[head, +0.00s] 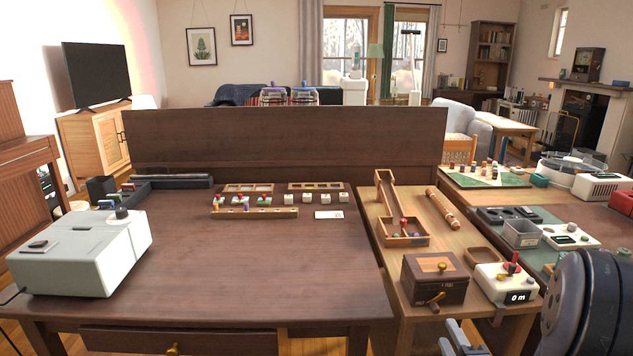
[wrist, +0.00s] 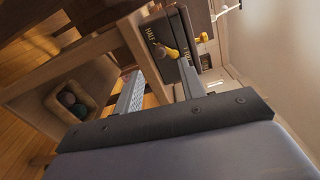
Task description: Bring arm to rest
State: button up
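My gripper (head: 462,340) shows at the bottom edge of the head view, in front of the small side table. My dark arm joint fills the lower right corner. In the wrist view my gripper (wrist: 160,88) has its two fingers apart, with nothing visible between them. Beyond the fingertips is a dark wooden box (wrist: 160,14) with a brass-knobbed lever and lettering. The same box (head: 424,286) stands at the side table's front in the head view. I cannot tell the exact gap between fingers and box.
The side table (head: 378,239) also carries a white device (head: 492,288) with a red lever, and a wooden ramp (head: 384,197). A large brown desk (head: 250,262) stands to the left. A tray with balls (wrist: 62,92) shows low in the wrist view.

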aim_at(437, 314)
jog(key=w, duration=0.5)
jog(key=shift+w+a, duration=0.15)
jog(key=shift+w, duration=0.15)
jog(key=shift+w+f+n+b, duration=0.1)
jog(key=shift+f+n+b, duration=0.1)
jog(key=shift+n+b, duration=0.15)
jog(key=shift+d+f+n+b, duration=0.1)
jog(key=shift+d+n+b, duration=0.2)
jog(key=shift+n, duration=0.7)
jog(key=shift+d+f+n+b, duration=0.15)
jog(key=shift+n+b, duration=0.25)
jog(key=shift+n, duration=0.65)
jog(key=shift+d+n+b, duration=0.3)
jog(key=shift+n+b, duration=0.05)
jog(key=shift+n, duration=0.65)
jog(key=shift+a, duration=0.1)
